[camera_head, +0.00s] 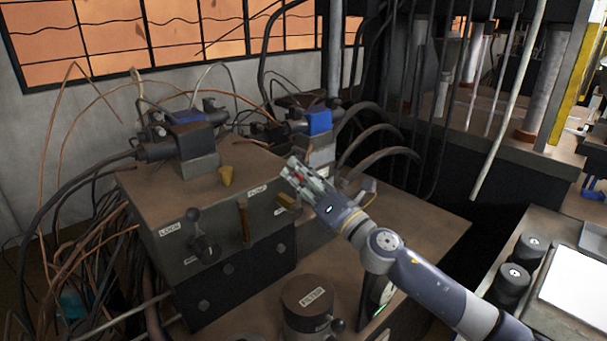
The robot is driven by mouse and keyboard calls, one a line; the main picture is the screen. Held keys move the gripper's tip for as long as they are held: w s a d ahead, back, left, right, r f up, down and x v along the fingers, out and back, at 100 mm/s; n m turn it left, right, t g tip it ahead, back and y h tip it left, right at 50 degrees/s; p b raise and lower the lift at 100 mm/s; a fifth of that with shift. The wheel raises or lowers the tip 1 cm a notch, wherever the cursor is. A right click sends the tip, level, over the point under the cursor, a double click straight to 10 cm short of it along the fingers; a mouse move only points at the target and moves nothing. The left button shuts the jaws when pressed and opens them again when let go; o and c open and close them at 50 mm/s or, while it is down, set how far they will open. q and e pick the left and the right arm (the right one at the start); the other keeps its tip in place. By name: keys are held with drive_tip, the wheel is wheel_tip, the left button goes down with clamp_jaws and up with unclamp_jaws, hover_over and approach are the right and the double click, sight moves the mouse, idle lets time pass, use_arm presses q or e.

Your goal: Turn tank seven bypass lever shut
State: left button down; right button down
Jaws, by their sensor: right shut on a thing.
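A dark metal tank box (165,205) stands left of centre, with labels LOCK and PUMP on its front. A black lever knob (203,246) is beside LOCK. An upright brass handle (243,221) is to its right. A short brass lever (288,202) sticks out at the box's right end, below PUMP. My right gripper (298,178) is at that right end, just above and beside the short brass lever. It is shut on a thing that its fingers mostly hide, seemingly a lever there. No label reading seven or bypass is legible. My left gripper is not in view.
A round FILTER housing (312,306) with a black knob stands in front. Valve units with blue parts (320,122) and many hoses are behind. Loose cables hang at the left. The brown bench top (430,232) right of the box is mostly clear under my arm.

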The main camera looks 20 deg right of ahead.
drive_tip(key=shift+s+a+f, duration=0.15)
drive_tip(key=shift+a+f, duration=0.3)
drive_tip(key=c, duration=1.4)
unclamp_jaws()
drive_tip(key=shift+o, duration=0.9)
drive_tip(key=shift+s+r, duration=0.1)
drive_tip(key=shift+r, duration=0.15)
drive_tip(key=shift+d, duration=0.1)
drive_tip(key=shift+d, duration=0.1)
drive_tip(key=shift+s+d, duration=0.1)
drive_tip(key=shift+s, duration=0.05)
drive_tip(key=v, duration=1.1)
drive_tip(key=shift+s, duration=0.2)
